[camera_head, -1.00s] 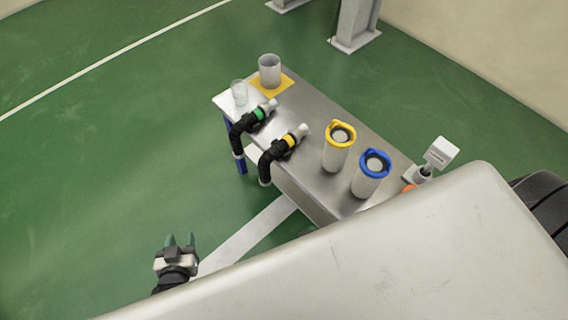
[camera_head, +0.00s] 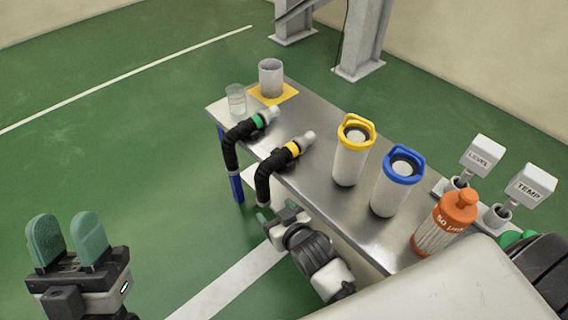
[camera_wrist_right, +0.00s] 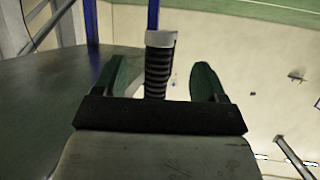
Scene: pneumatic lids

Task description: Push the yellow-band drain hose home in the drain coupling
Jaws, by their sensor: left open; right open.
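The yellow-band drain hose (camera_head: 270,171) is black and ribbed. Its yellow band (camera_head: 292,149) meets a pale fitting, apparently the drain coupling (camera_head: 307,137), on the table; how deep it sits I cannot tell. The hose bends down over the table's front edge. My right gripper (camera_head: 281,214) is beside its hanging lower end. In the right wrist view a black ribbed hose with a pale end (camera_wrist_right: 158,70) stands between the spread green fingers of that gripper (camera_wrist_right: 163,80), not clamped. My left gripper (camera_head: 68,243) is open and empty over the floor at lower left.
A green-band hose (camera_head: 243,130) runs parallel on the left. A beaker (camera_head: 236,100) and a grey cup (camera_head: 270,77) stand at the far end. Yellow-lidded (camera_head: 350,160) and blue-lidded canisters (camera_head: 392,193), an orange bottle (camera_head: 444,226) and LEVEL (camera_head: 482,156) and TEMP (camera_head: 530,186) signs stand to the right.

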